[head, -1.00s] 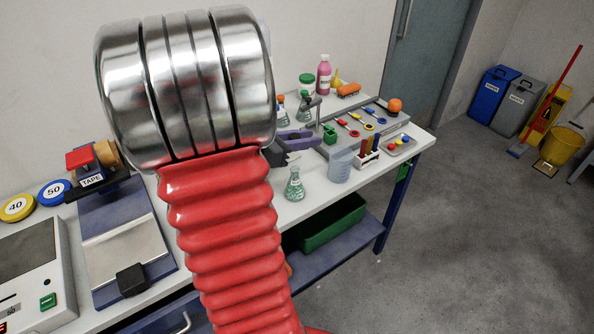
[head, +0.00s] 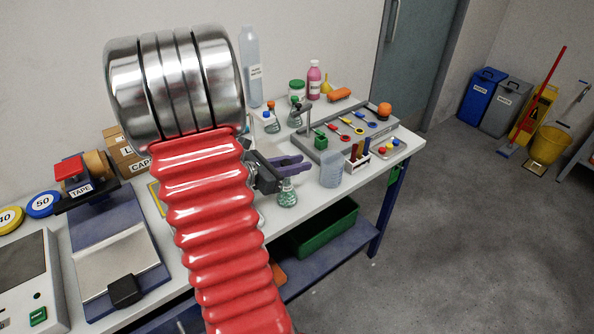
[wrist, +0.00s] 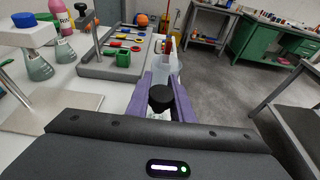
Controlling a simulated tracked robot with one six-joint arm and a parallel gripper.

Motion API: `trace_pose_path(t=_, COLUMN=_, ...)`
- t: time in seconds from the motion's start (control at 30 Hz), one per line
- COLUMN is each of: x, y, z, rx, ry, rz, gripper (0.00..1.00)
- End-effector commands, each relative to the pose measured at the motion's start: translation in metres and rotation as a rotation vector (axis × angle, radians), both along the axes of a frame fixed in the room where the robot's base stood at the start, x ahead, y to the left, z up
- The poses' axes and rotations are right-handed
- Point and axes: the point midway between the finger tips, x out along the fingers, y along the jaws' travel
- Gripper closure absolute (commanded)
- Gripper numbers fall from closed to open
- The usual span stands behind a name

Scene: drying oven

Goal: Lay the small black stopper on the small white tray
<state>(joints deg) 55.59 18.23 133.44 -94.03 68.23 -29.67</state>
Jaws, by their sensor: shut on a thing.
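My gripper (wrist: 160,92), with purple fingers, is shut on a small black stopper (wrist: 161,98) in the wrist view. A conical flask with green contents (head: 287,194) stands directly below the fingers in the head view. Its neck is hidden, and I cannot tell whether the stopper still sits in it. The gripper also shows in the head view (head: 298,164), partly behind my arm. A small whitish tray (head: 393,154) holding red, yellow and blue pieces lies near the bench's right end, right of the gripper.
A clear beaker (head: 331,170) and a white rack with tubes (head: 357,164) stand between gripper and tray. Behind is a grey board with coloured tools (head: 318,147). Stoppered flasks (head: 271,123) and bottles stand at the back. A pale flat plate (wrist: 60,112) lies left of the gripper.

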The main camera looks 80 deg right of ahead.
Motion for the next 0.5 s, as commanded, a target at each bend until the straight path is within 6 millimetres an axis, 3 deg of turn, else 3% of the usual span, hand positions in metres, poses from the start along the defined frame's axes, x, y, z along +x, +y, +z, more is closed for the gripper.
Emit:
trace_pose_path(t=0.2, x=0.0, y=0.0, z=-0.023, rx=0.003, ry=0.003, rz=0.0, gripper=1.0)
trace_pose_path(t=0.5, x=0.0, y=0.0, z=-0.027, rx=0.0, ry=0.0, rz=0.0, gripper=1.0)
